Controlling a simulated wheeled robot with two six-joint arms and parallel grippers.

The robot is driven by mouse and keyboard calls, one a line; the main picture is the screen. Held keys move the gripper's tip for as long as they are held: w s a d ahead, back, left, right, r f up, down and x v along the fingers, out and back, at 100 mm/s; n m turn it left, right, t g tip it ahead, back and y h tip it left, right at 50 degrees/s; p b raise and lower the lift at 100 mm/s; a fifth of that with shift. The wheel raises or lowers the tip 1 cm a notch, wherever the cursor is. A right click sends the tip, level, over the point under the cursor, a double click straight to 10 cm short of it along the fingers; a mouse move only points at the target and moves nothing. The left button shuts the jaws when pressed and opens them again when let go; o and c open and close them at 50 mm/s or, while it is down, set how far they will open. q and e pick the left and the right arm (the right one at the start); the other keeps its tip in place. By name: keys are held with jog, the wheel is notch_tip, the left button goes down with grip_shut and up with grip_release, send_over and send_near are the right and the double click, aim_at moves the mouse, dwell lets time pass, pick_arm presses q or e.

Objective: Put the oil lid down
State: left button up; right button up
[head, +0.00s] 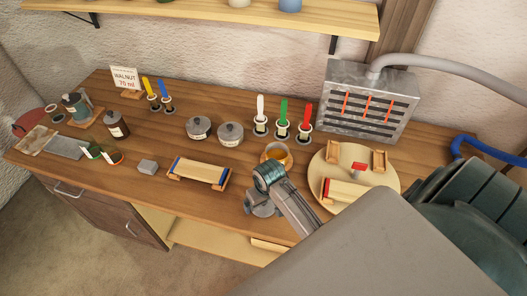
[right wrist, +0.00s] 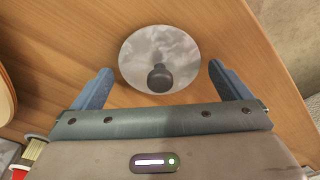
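The oil lid (right wrist: 150,45) is a round shiny metal disc with a dark knob (right wrist: 160,78). In the right wrist view it appears to lie flat on the wooden bench, just ahead of my right gripper (right wrist: 160,70). The gripper's two blue fingers are spread wide on either side of the knob, with clear gaps and nothing gripped. In the head view the right gripper (head: 262,194) is over the bench's front part, and the lid (head: 264,211) partly shows beneath it. An open tan pot (head: 283,151) stands just behind the gripper. My left gripper is not in view.
Two lidded grey pots (head: 229,133) stand farther back left. A round board (head: 388,187) with wooden blocks lies to the right. A lath on a wooden form (head: 203,172) lies left of the gripper. Brushes in holders (head: 282,130) and a metal heater box (head: 365,104) stand behind.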

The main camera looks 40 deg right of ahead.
aim_at(265, 208)
notch_tip(265, 208, up, 12)
jog(key=s+b, duration=0.1)
jog(key=shift+s+b, duration=0.3)
jog(key=shift+s, duration=0.1)
dwell(0.6)
